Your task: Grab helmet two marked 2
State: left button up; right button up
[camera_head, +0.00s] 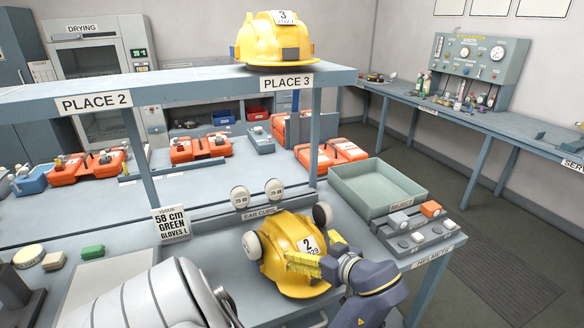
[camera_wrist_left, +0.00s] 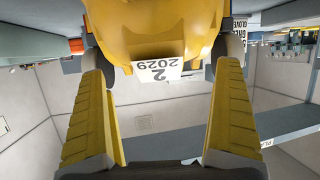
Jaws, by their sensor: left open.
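The yellow helmet marked 2 (camera_head: 285,235) sits on the helmets bench, with a white label reading 2 and 2029. In the left wrist view, the helmet (camera_wrist_left: 150,30) appears upside down ahead of my open left gripper (camera_wrist_left: 162,75), with the label between the spread fingertips. Whether the fingers touch the shell cannot be told. My right gripper is not in view.
Another yellow helmet marked 3 (camera_head: 272,45) sits on the shelf above PLACE 3. Two ear cups (camera_head: 257,193) stand behind helmet 2. A green-grey tray (camera_head: 375,165) is to the right, beside a small block stand (camera_head: 412,233). A shelf post (camera_head: 314,140) rises behind.

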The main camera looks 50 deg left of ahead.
pick_arm(q)
jog(key=shift+x, duration=1.2)
jog(key=shift+c, duration=0.2)
jog(key=c, duration=2)
